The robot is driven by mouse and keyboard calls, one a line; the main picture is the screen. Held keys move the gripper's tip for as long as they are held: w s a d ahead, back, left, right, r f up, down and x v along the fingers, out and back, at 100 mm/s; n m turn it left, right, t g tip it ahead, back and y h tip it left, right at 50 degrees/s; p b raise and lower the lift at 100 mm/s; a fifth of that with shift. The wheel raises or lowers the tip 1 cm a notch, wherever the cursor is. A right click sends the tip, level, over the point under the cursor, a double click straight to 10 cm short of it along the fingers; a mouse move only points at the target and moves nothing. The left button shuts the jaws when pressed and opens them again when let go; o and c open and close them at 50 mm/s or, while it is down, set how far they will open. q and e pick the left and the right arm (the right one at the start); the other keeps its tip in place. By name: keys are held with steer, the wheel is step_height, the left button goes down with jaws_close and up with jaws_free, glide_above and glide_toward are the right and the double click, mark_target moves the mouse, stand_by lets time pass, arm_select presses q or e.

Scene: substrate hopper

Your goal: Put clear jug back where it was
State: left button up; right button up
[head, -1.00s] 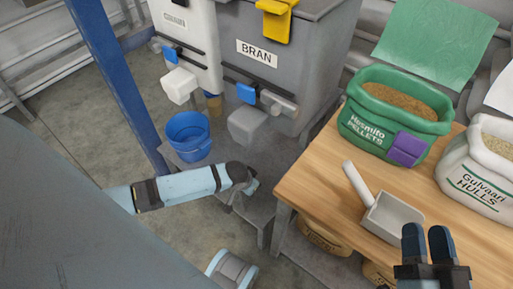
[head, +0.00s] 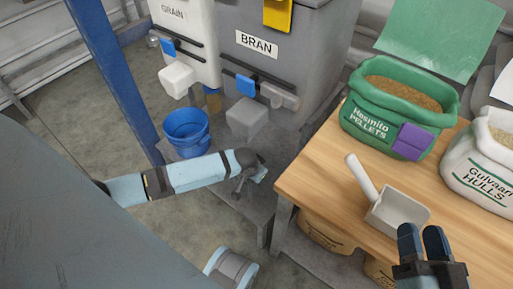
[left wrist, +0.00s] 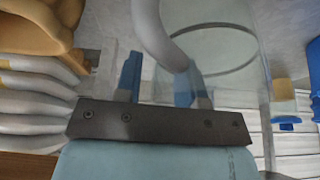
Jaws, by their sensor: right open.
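In the left wrist view, a clear jug (left wrist: 225,55) with a dark ring shows beyond my left gripper (left wrist: 160,80). Its pale grey curved handle (left wrist: 160,30) runs down toward the right fingertip. The blue fingertips stand apart, with nothing clearly clamped between them; the right one overlaps the jug's see-through outline. Whether they touch the jug I cannot tell. In the head view, my left gripper (head: 250,182) is low beside the wooden table, and the jug cannot be made out there. My right gripper (head: 424,245) is open and empty over the table's front right.
A blue bucket (head: 187,132) stands under the grain bin (head: 195,35), beside the bran bin (head: 275,60). The wooden table (head: 320,190) holds a scoop (head: 397,214), a green pellet bag (head: 385,125) and a white hulls bag (head: 480,170). A blue post (head: 115,75) rises at left.

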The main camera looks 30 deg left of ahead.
arm_select(q)
steer(key=p+v, duration=0.3)
steer(key=v, duration=0.3)
steer(key=shift+r, duration=0.25)
steer(key=shift+s+r+p, duration=0.25)
steer(key=shift+r+p, duration=0.1)
steer(key=shift+r, duration=0.15)
arm_select(e)
steer(key=shift+t, duration=0.9)
steer(key=shift+s+d+r, duration=0.1)
steer(key=shift+d+r, duration=0.05)
steer(key=shift+r, duration=1)
steer(key=shift+s+d+r, duration=0.1)
steer(key=shift+d+r, duration=0.05)
steer(key=shift+r, duration=0.95)
